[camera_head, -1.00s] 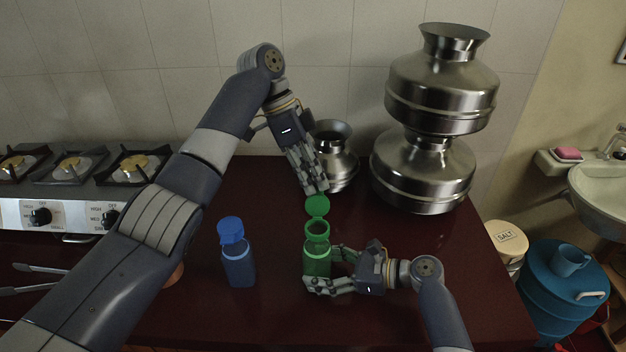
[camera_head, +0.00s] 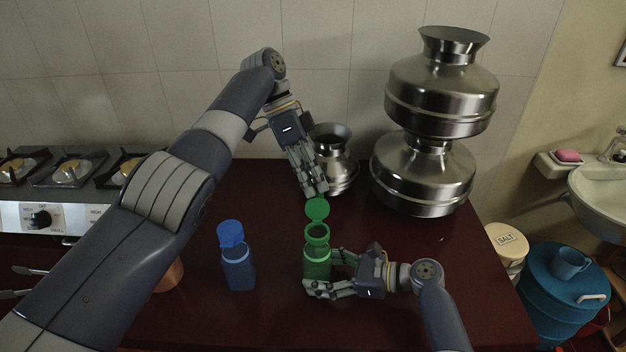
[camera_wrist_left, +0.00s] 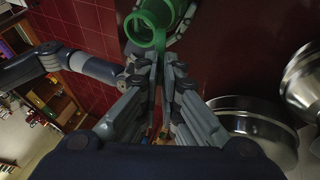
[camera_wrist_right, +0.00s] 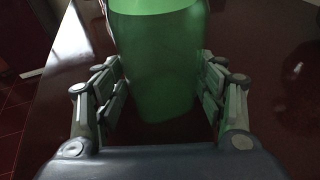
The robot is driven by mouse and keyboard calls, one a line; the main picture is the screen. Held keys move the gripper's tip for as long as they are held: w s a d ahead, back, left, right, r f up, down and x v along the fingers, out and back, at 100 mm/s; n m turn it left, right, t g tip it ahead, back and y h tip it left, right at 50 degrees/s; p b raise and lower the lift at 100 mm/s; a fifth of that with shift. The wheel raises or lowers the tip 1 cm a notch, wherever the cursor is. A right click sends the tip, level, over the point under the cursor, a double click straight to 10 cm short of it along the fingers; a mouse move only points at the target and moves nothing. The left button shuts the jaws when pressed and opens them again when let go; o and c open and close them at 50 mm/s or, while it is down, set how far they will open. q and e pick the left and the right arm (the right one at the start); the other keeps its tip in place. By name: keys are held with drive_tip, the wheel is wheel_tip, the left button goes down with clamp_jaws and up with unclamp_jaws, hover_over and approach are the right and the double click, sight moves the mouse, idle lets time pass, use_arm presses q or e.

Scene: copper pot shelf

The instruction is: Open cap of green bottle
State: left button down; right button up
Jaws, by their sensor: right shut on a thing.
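The green bottle (camera_head: 317,265) stands upright on the dark red counter. Its cap (camera_head: 317,209) is flipped up on its hinge, and the round mouth is uncovered. My left gripper (camera_head: 316,194) is just behind the raised cap, pointing down. Its fingertips are close together in the left wrist view (camera_wrist_left: 159,62), with a thin green strip between or beyond them; whether they touch the cap is unclear. My right gripper (camera_head: 323,272) is shut around the bottle's body from the right. The green body (camera_wrist_right: 160,60) sits between its fingers in the right wrist view.
A blue bottle (camera_head: 237,262), cap closed, stands left of the green one. A small metal pot (camera_head: 335,160) is behind my left gripper, with two large stacked pots (camera_head: 425,180) to its right. A stove (camera_head: 70,190) is at left.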

use_arm(q)
drive_tip(key=shift+s+f, duration=0.1)
drive_tip(key=shift+f, duration=0.05)
drive_tip(key=c, duration=1.8)
unclamp_jaws()
drive_tip(key=shift+r+t, duration=0.25)
drive_tip(key=shift+t, duration=0.15)
drive_tip(key=shift+s, duration=0.1)
